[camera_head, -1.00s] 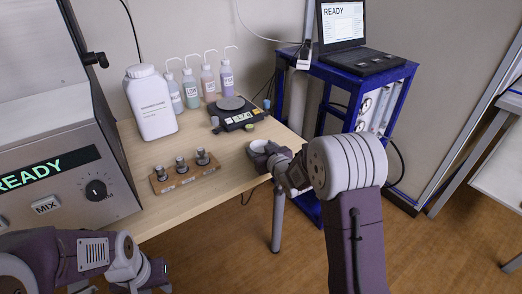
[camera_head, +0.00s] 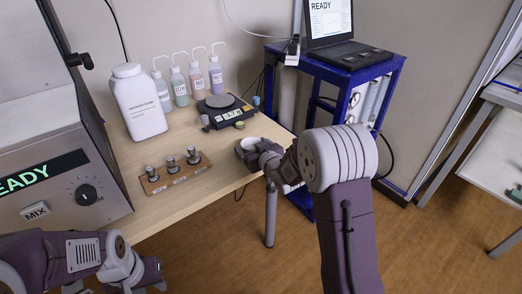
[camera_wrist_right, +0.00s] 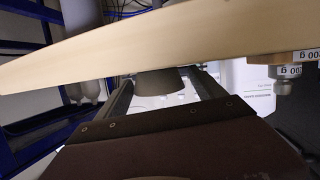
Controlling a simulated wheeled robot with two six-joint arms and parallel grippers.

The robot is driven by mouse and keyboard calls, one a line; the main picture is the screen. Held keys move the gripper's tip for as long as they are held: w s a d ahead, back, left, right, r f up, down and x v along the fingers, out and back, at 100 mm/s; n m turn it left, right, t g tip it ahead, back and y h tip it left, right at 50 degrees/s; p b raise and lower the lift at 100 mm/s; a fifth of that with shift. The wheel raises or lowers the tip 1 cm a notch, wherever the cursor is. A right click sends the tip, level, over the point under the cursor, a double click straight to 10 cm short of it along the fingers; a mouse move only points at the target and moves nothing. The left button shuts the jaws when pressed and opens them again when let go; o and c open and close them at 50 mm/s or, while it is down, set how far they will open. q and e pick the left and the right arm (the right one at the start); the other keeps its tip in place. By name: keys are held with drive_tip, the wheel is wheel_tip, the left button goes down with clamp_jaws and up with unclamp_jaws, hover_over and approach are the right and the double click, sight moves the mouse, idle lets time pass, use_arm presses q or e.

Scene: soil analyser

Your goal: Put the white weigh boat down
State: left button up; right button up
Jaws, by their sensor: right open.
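The white weigh boat (camera_head: 247,144) sits at the front right edge of the wooden table (camera_head: 218,170) in the head view. My right gripper (camera_head: 260,152) is open at the boat from the right and hides part of it. In the right wrist view, which is upside down, a shaded grey shape (camera_wrist_right: 158,82) that appears to be the boat is against the tabletop between the two open fingers. I cannot tell whether a finger touches it. My left arm shows at the bottom left of the head view, but its fingers are out of view.
A balance (camera_head: 228,110) stands behind the boat, with a small round pot (camera_head: 239,125) at its front. A wooden block with weights (camera_head: 175,172), a white bottle (camera_head: 139,102) and several wash bottles (camera_head: 197,80) stand to the left. A blue cart (camera_head: 335,75) stands right of the table.

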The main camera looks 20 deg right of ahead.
drive_tip(key=v, duration=1.1)
drive_tip(key=shift+s+b, duration=0.25)
drive_tip(key=shift+b, duration=0.05)
drive_tip(key=shift+r, duration=0.1)
